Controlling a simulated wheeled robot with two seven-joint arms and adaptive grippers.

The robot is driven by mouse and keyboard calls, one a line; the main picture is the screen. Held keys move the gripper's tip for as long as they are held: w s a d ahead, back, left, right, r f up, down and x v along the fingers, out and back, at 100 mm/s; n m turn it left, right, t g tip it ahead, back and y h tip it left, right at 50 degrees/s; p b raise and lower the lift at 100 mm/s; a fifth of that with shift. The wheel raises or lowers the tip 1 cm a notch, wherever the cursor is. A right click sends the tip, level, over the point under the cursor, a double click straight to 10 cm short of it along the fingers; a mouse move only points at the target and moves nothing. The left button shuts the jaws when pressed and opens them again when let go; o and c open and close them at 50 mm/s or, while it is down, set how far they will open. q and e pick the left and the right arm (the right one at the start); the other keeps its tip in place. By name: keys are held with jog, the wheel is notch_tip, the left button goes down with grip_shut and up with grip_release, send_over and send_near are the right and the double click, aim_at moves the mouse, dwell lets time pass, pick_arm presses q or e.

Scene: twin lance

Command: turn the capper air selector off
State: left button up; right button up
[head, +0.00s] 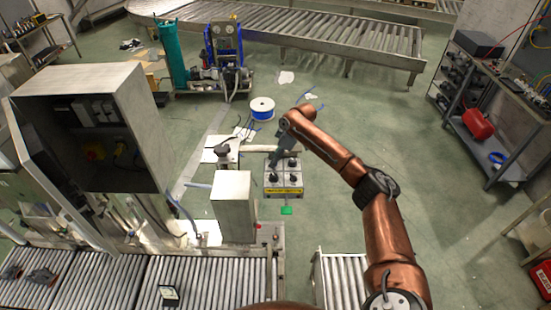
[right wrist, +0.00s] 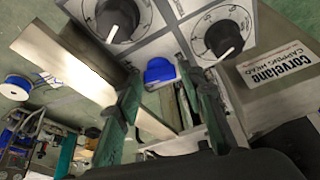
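A grey selector panel with black rotary knobs (head: 283,190) stands in the middle of the head view, with a yellow label strip along its front. My right gripper (head: 279,157) is over its back left part. In the right wrist view, two black knobs with white pointers show beyond the fingers, one at upper left (right wrist: 118,18) and one at upper right (right wrist: 223,38). My right gripper (right wrist: 160,76) is open, its two green fingers apart. A blue piece (right wrist: 160,70) shows between the fingertips; contact cannot be told. Which knob is the capper air selector cannot be told. My left gripper is not in view.
A label reading "Corvelane capping head" (right wrist: 277,76) is beside the right knob. A grey box (head: 234,205) stands close left of the panel. A roller conveyor (head: 100,280) runs along the near side. Open floor lies right.

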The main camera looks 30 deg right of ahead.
jog(key=c, duration=0.5)
jog(key=shift+c, duration=1.4)
jog(key=m+p, duration=0.1)
jog(key=p, duration=0.1)
jog(key=m+p, duration=0.1)
jog(key=shift+s+a+r+h+p, duration=0.1)
jog(key=shift+r+h+p, duration=0.15)
jog(key=shift+h+p, duration=0.1)
jog(key=shift+c, duration=0.2)
jog(key=shift+f+m+t+p, duration=0.1)
jog(key=shift+m+t+p, duration=0.3)
jog(key=shift+m+p, duration=0.2)
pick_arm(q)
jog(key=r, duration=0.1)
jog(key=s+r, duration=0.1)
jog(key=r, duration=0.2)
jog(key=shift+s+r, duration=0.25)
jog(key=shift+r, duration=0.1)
pick_arm(e)
jog(key=o, duration=0.9)
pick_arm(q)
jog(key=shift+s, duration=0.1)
